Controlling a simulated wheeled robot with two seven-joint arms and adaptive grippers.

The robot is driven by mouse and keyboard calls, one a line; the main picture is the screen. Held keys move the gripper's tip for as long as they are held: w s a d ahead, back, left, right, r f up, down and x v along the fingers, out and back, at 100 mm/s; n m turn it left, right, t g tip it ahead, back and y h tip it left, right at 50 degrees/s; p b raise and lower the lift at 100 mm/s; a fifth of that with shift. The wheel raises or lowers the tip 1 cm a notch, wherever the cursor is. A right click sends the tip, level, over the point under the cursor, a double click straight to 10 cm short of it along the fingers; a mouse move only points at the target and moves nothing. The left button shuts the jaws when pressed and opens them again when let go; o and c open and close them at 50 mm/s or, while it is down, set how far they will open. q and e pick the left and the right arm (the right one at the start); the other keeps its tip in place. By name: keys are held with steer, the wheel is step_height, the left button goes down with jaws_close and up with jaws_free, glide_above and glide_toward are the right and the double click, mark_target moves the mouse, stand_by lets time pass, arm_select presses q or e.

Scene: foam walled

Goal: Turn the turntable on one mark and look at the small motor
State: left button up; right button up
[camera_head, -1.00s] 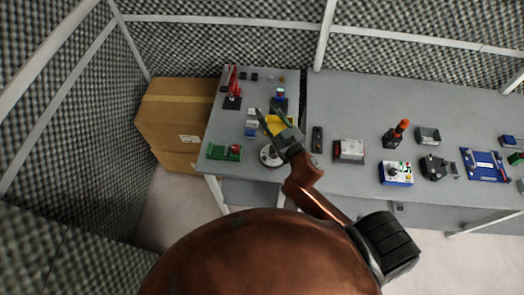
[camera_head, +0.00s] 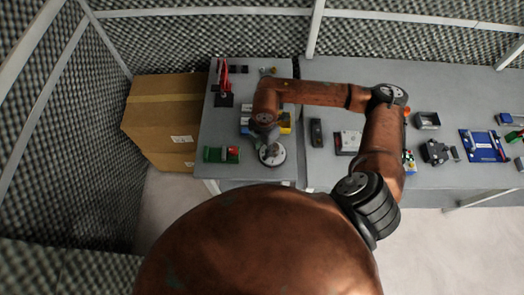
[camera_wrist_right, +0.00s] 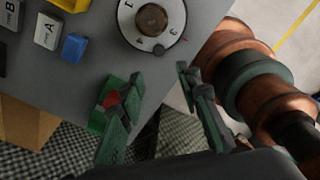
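The turntable (camera_wrist_right: 128,22) is a round white disc with a dark rim and printed numbers, partly cut off at the top of the right wrist view. A brown round piece sits at its centre; I cannot tell whether this is the small motor. A small red mark lies beside the rim. In the head view the turntable (camera_head: 272,155) stands near the front edge of the left table, just below my right wrist. My right gripper (camera_wrist_right: 156,84) is open, its fingers apart and empty, near the disc's edge and not visibly touching it. My left gripper is out of view.
A green and red block (camera_head: 222,154) stands left of the turntable. Blue (camera_wrist_right: 74,47) and yellow blocks and a grey block marked A (camera_wrist_right: 46,31) lie nearby. A red upright device (camera_head: 224,84) stands behind. A cardboard box (camera_head: 165,120) is beside the table. More devices fill the right table.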

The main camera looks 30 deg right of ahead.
steer(key=f, duration=0.3)
steer(key=d+f, duration=0.1)
steer(key=f, duration=0.2)
steer(key=shift+w+d+f, duration=0.1)
steer(key=shift+f, duration=0.8)
steer(key=shift+c, duration=0.3)
jaws_close()
